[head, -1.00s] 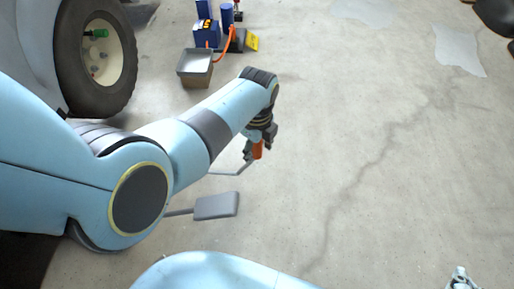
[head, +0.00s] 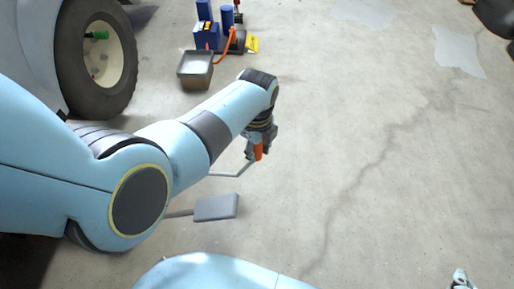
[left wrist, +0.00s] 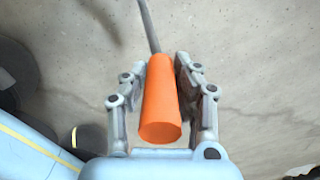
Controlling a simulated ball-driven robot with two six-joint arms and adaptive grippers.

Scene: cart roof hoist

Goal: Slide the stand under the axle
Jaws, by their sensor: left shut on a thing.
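My left gripper (head: 259,153) is shut on an orange handle (left wrist: 161,103), which lies between its two fingers in the left wrist view. A thin grey bent rod (head: 232,175) runs from the handle toward the left and passes out of sight behind my left arm. A flat grey plate (head: 216,207) on a bar lies below that rod, partly hidden by the same arm. I cannot tell whether rod or plate belongs to the stand. The stand's body and the axle are not clearly visible. A small grey tip at the bottom right seems to be my right gripper (head: 461,279), mostly cut off.
A large wheel (head: 123,68) of the cart stands at the upper left. Beyond it are an open grey tray (head: 197,86), blue equipment (head: 207,36) with an orange hose, and a yellow card (head: 252,44). The cracked concrete floor (head: 390,180) is clear at centre and right.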

